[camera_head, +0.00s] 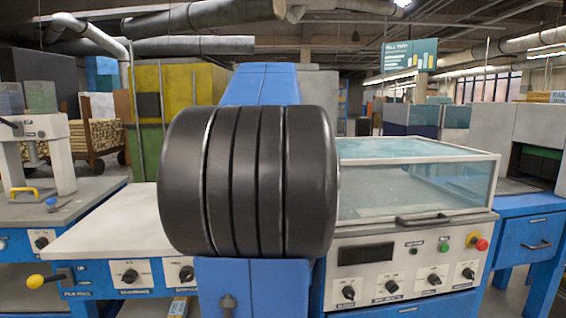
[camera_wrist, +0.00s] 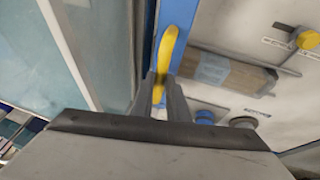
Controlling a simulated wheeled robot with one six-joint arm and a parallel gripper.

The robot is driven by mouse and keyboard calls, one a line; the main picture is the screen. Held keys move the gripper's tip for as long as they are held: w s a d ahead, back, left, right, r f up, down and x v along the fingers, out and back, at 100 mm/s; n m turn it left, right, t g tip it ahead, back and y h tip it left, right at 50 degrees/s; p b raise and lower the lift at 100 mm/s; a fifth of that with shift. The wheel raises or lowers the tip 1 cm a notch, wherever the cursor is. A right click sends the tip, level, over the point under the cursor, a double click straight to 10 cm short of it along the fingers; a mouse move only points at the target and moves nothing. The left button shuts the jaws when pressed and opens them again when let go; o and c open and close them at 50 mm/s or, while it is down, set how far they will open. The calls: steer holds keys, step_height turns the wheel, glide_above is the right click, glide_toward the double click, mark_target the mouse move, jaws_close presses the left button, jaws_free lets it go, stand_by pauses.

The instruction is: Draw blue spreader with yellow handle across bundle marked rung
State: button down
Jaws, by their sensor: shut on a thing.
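In the wrist view my gripper (camera_wrist: 163,84) is shut on a curved yellow handle (camera_wrist: 169,45), which stands up between the two fingers. A blue strip (camera_wrist: 181,14) runs behind the handle; I cannot tell whether it is the spreader or part of a machine. To the right lies a wooden bundle (camera_wrist: 255,78) with a pale blue band around it. It is apart from my fingers, and no mark on it is readable. My gripper does not show in the head view.
A glass-lidded machine (camera_head: 415,180) with knobs and a red button stands on the right. A pale tabletop (camera_head: 105,222) is on the left, with a yellow-knobbed lever (camera_head: 36,281) below. A grey press (camera_head: 45,150) stands farther left. The middle of the head view is blocked.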

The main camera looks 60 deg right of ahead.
steer(key=shift+s+d, duration=0.1)
steer(key=c, duration=1.7)
jaws_free()
steer(key=shift+s+d, duration=0.15)
steer(key=shift+c, duration=0.2)
steer(key=shift+a+r, duration=0.25)
steer(key=shift+r, duration=0.2)
steer(key=v, duration=1.6)
steer(key=shift+a+r, duration=0.15)
steer(key=shift+r, duration=0.05)
